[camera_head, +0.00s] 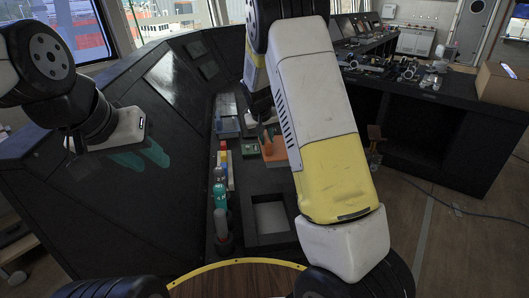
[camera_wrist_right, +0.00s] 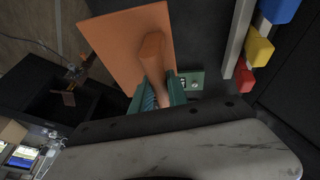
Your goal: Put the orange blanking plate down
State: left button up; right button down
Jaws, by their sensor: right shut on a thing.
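The orange blanking plate (camera_wrist_right: 118,45) is a flat orange square with a raised orange handle. My right gripper (camera_wrist_right: 162,92) has its teal fingers shut on that handle. In the head view the plate (camera_head: 277,151) shows beside my right arm, over the dark console ledge; my right arm hides part of it and most of the gripper. I cannot tell whether the plate touches the ledge. My left gripper (camera_head: 143,157) is empty at the left, its two teal fingers apart, in front of the sloping console panel.
A square pale-floored recess (camera_head: 271,217) lies in the ledge nearer me. A small green plate (camera_head: 249,149) is beside the orange plate. Coloured blocks (camera_head: 225,172) and a teal-topped tool (camera_head: 220,194) line the ledge's left side. A blue bin (camera_head: 228,126) stands farther back.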

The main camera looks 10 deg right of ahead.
aim_at(266, 155)
notch_tip(266, 155, down, 8)
jog(key=shift+r, duration=0.25)
jog(key=shift+f, duration=0.1)
jog(key=c, duration=1.3)
grip_release()
jog(key=v, duration=1.2)
jog(key=s+r+y, duration=0.1)
jog(key=s+r, duration=0.4)
jog(key=s, duration=0.5)
jog(key=s+d+r+t+y, duration=0.1)
jog(key=s+r, duration=0.4)
jog(key=s, duration=0.6)
jog(key=s+d+r+y, duration=0.1)
jog(key=s+r+y, duration=0.1)
jog(key=s+r, duration=0.4)
jog(key=shift+s+d+t, duration=0.15)
jog(key=shift+s+t, duration=0.25)
jog(key=shift+s, duration=2.3)
